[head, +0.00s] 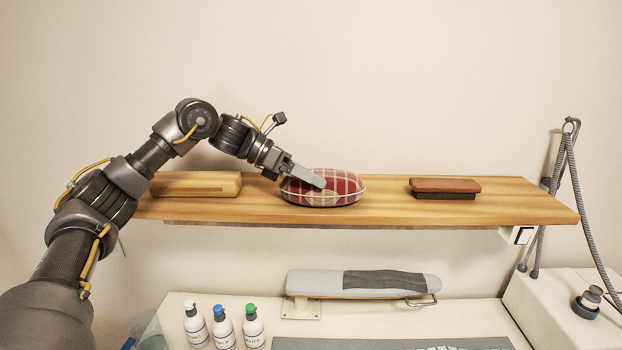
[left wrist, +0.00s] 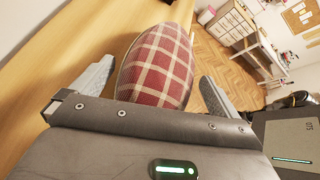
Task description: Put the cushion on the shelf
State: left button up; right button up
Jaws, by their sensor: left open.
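The cushion (head: 346,188) is an oval, red and cream plaid pad. It rests on the wooden shelf (head: 390,208) near the middle. My left gripper (head: 318,181) reaches in from the left, with its fingers at the cushion's left part. In the left wrist view the cushion (left wrist: 157,68) lies between the two spread fingers of the left gripper (left wrist: 155,85). The fingers are open, with a gap visible beside the cushion. The shelf surface (left wrist: 60,65) shows on the left there. My right gripper is in neither view.
A wooden block (head: 196,184) lies on the shelf's left part and a brown brush (head: 445,187) on its right. Below are a small ironing board (head: 360,284) and several bottles (head: 222,326) on a white table. A grey hose (head: 575,180) hangs at the right.

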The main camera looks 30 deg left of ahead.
pick_arm(q)
jog(key=b+v, duration=0.2)
jog(key=v, duration=0.9)
jog(key=shift+a, duration=0.2)
jog(key=shift+s+r, duration=0.15)
jog(key=shift+s, duration=0.05)
